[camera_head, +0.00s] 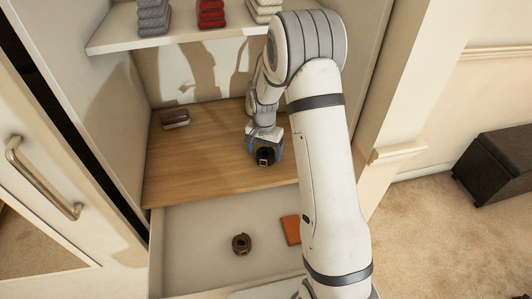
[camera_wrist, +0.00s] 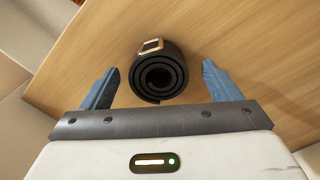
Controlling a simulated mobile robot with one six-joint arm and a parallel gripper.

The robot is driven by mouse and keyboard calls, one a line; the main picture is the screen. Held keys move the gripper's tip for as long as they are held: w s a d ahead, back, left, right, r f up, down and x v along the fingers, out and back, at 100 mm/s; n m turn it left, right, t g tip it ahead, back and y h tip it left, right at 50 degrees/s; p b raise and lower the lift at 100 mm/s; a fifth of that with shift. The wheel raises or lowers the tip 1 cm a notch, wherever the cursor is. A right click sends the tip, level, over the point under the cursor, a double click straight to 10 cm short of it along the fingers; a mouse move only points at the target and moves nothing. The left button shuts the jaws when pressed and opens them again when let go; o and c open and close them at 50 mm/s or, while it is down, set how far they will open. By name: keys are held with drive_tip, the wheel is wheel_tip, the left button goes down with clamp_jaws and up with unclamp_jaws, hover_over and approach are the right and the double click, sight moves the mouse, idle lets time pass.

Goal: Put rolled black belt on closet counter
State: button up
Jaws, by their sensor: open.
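The rolled black belt (camera_head: 265,156) with a square metal buckle is on the wooden closet counter (camera_head: 190,170), near its front right part. In the wrist view the belt (camera_wrist: 158,72) lies between the two blue fingers, with a gap on each side. My gripper (camera_head: 264,150) is open around the belt without visibly touching it. In the wrist view the gripper (camera_wrist: 160,88) shows both fingertips spread apart. The bare counter wood (camera_wrist: 240,40) shows around the belt.
A dark brown wallet-like item (camera_head: 175,118) sits at the counter's back left. Below, an open drawer (camera_head: 190,255) holds a brown rolled belt (camera_head: 241,243) and an orange flat item (camera_head: 290,229). A shelf (camera_head: 190,37) with folded clothes hangs above. The counter's left half is mostly clear.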

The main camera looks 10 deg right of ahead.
sight(264, 154)
wheel_tip(264, 154, up, 11)
drive_tip(key=s+r+n+t, duration=0.1)
drive_tip(key=s+r+n, duration=0.2)
drive_tip(key=s+r, duration=0.85)
drive_tip(key=s+n+t, duration=0.1)
drive_tip(key=s+n, duration=0.3)
drive_tip(key=s, duration=1.3)
drive_tip(key=shift+d+f+t+b, duration=0.2)
drive_tip(key=shift+d+t+b, duration=0.15)
drive_tip(key=shift+d+t, duration=0.1)
drive_tip(key=shift+w, duration=0.1)
